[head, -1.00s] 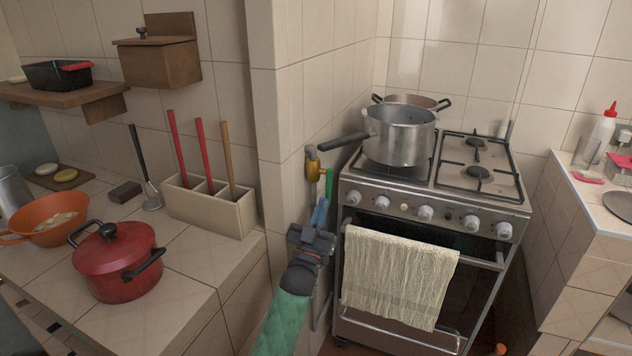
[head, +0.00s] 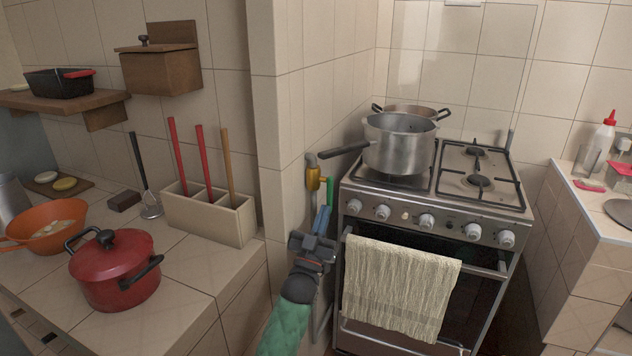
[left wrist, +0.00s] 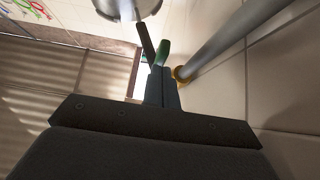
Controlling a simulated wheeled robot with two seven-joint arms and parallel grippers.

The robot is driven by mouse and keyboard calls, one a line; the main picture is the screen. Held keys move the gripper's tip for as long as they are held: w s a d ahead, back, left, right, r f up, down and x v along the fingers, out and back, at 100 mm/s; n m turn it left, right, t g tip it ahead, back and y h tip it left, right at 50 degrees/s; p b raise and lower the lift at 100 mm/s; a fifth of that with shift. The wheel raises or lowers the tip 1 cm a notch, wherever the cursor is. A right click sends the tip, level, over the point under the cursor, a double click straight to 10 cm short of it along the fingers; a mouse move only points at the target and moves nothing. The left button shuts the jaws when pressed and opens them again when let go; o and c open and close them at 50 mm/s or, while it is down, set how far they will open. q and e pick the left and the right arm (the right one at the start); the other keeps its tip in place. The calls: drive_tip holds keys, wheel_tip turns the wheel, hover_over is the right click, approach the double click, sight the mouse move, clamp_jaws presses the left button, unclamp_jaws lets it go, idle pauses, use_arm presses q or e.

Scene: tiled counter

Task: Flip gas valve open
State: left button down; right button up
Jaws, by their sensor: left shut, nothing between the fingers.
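The gas valve (head: 313,179) is a yellow brass fitting on a grey pipe against the tiled wall, left of the stove. Its green lever (head: 329,189) points up and down at the fitting's right side. In the left wrist view the green lever (left wrist: 163,51) stands just past the fingertips, and the yellow fitting (left wrist: 181,74) shows to their right. My left gripper (head: 323,212) is shut and empty, just below the lever; I cannot tell whether it touches it. My right gripper is in neither view.
The stove (head: 466,229) stands right of the valve with a towel (head: 397,285) over its oven rail. A steel pot (head: 399,145) on it has its black handle (head: 343,149) reaching out above the valve. The left counter (head: 187,287) holds a red pot (head: 114,268).

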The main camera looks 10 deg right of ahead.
use_arm(q)
drive_tip(key=v, duration=0.8)
drive_tip(key=shift+b, duration=0.45)
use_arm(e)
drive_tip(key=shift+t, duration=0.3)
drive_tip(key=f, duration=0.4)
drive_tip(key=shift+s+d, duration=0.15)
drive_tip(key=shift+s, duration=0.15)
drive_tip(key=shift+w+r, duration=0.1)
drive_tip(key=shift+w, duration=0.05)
